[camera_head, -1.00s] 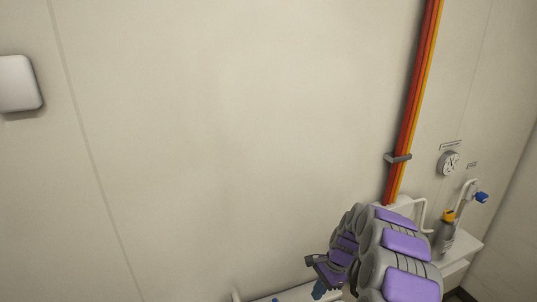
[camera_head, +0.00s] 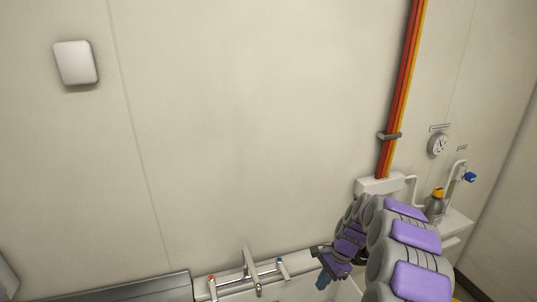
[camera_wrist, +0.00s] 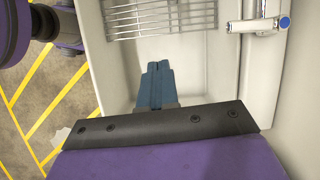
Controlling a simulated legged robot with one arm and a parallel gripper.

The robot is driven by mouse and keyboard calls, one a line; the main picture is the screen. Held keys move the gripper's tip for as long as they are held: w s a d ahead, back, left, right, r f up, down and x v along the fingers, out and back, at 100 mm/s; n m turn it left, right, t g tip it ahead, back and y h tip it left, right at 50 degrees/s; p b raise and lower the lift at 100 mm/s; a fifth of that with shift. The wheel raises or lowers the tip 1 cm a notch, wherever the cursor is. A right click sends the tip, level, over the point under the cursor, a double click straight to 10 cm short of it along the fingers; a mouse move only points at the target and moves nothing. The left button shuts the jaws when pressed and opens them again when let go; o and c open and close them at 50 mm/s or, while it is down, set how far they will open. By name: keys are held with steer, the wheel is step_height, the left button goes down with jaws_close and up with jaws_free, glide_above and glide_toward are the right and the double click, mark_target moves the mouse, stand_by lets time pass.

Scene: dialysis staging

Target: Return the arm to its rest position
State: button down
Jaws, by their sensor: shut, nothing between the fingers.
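My arm, grey with purple panels, rises at the lower right of the head view. My gripper (camera_head: 322,281) is at its far end, pointing down over the white sink. In the wrist view my gripper (camera_wrist: 157,68) shows two blue fingers close together, with nothing between them. The fingers are over the white sink basin (camera_wrist: 120,70), apart from the tap and the rack.
A tap (camera_head: 250,275) with red and blue ends stands at the sink's back. A wire rack (camera_wrist: 160,18) lies in the basin. A bottle (camera_head: 435,208) stands on a right ledge. Orange pipes (camera_head: 400,90) run up the wall. Yellow-striped floor (camera_wrist: 45,110) shows beside the sink.

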steer(key=s+a+r+n+h+b, duration=0.1)
steer(key=s+a+r+n, duration=0.25)
steer(key=s+r, duration=0.35)
steer(key=s+a+r+n, duration=0.35)
steer(key=s+r, duration=0.25)
steer(key=s, duration=0.2)
steer(key=s+d+r+n+h+b, duration=0.1)
steer(key=s+d+n, duration=0.1)
steer(key=s, duration=1)
steer(key=s+d+r+n+h, duration=0.1)
steer(key=s+n, duration=0.3)
steer(key=s, duration=0.8)
steer(key=shift+s+d+r+n+h+b, duration=0.3)
steer(key=shift+s+d+r+h+b, duration=0.1)
steer(key=shift+h, duration=0.2)
